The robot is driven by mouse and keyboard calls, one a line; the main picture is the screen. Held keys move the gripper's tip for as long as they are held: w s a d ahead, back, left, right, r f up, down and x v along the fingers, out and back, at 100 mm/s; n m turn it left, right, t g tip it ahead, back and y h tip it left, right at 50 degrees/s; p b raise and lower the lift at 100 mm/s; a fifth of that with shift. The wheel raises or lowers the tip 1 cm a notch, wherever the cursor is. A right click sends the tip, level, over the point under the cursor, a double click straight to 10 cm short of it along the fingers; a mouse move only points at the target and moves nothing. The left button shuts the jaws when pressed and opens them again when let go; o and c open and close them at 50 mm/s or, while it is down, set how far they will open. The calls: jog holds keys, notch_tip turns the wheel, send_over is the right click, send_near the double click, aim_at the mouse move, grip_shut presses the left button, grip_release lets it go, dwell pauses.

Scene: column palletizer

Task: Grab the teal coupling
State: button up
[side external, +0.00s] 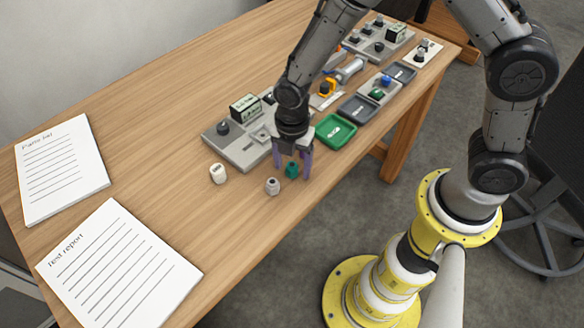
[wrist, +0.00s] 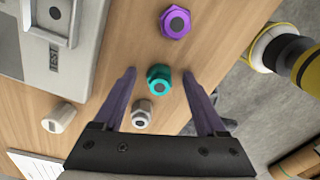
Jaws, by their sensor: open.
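The teal coupling (side external: 291,170) stands on the wooden table near its front edge. In the wrist view the teal coupling (wrist: 159,77) shows a hex collar and a dark round top, and lies between the fingertips. My gripper (side external: 291,175) is open, its two purple fingers on either side of the coupling. The wrist view also shows my gripper (wrist: 159,74) open, with a gap on each side of the coupling. I cannot tell how far the fingertips are above the table.
A grey coupling (side external: 272,186) stands close to the teal one. A white one (side external: 218,173) is further left. A purple coupling (wrist: 175,22) shows in the wrist view. A grey test fixture (side external: 240,145) and a green tray (side external: 335,131) are nearby. Paper sheets (side external: 120,270) lie at left.

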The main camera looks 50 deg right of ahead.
grip_shut()
dwell(0.4)
